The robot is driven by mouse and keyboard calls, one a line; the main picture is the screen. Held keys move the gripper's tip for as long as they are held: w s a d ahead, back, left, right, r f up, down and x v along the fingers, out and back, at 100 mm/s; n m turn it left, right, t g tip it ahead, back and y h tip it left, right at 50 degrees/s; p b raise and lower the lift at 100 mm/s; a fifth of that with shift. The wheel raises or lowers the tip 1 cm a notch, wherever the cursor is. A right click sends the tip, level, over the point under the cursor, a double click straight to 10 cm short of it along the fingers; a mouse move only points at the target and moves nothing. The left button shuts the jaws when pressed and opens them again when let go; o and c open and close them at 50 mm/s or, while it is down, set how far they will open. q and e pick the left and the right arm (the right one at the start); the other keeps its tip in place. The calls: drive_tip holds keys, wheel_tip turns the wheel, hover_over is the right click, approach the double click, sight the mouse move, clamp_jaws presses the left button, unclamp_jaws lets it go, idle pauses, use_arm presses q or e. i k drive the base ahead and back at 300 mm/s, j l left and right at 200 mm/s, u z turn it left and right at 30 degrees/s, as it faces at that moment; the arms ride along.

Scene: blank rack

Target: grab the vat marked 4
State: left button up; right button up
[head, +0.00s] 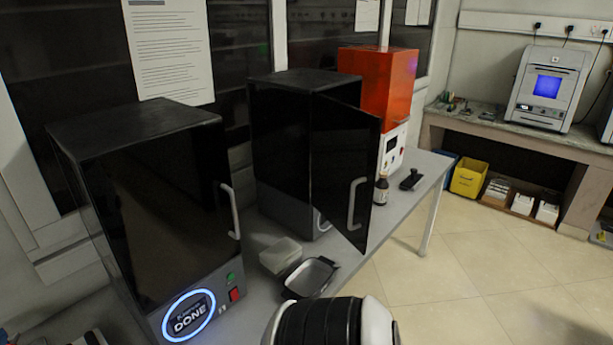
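No number 4 can be read on anything in the head view. A shallow dark tray (312,274) with a grey inside lies on the grey bench, in front of the middle black cabinet; it may be a vat, but I see no mark on it. A small pale, box-like container (281,254) sits just behind it to the left. Part of my own arm, black and white, shows at the bottom centre, close to the tray in the picture. Neither of my grippers is in view.
A black cabinet (150,200) with a shut door and a lit "DONE" ring stands left. The middle cabinet's door (343,165) stands open over the bench (415,185). An orange-topped machine (378,85), a brown bottle (381,190) and a black object (411,180) stand beyond. Floor at right is clear.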

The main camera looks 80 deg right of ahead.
sight(313, 277)
drive_tip(key=z, duration=2.6)
